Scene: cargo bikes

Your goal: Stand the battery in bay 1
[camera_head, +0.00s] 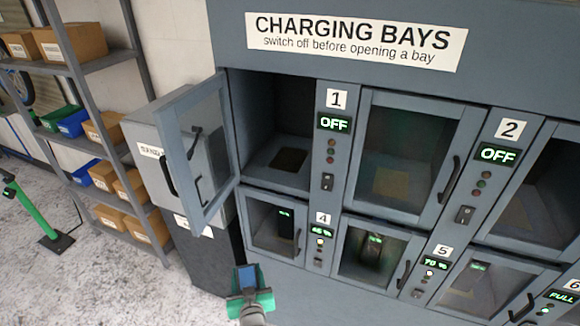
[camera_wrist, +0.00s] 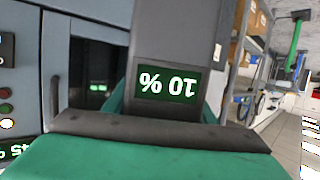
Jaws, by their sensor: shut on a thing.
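Bay 1 (camera_head: 282,160) is at the upper left of the charging cabinet in the head view. Its glass door (camera_head: 204,150) stands open, swung out to the left. The bay holds no battery, and a dark pad lies on its floor. The display beside it reads OFF. My green gripper (camera_head: 250,298) is low in front of the cabinet, below and left of bay 1. It is shut on the battery (camera_wrist: 168,45), a grey block whose display reads 10 %, upside down in the wrist view. Much of the battery is hidden by the jaw.
Bay 2 (camera_head: 398,155) is closed and reads OFF. Bays 4 (camera_head: 272,228) and 5 (camera_head: 375,258) below are closed, with batteries inside. A grey box (camera_head: 165,150) stands behind the open door. Shelves with bins (camera_head: 75,42) are at left. Open floor lies at lower left.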

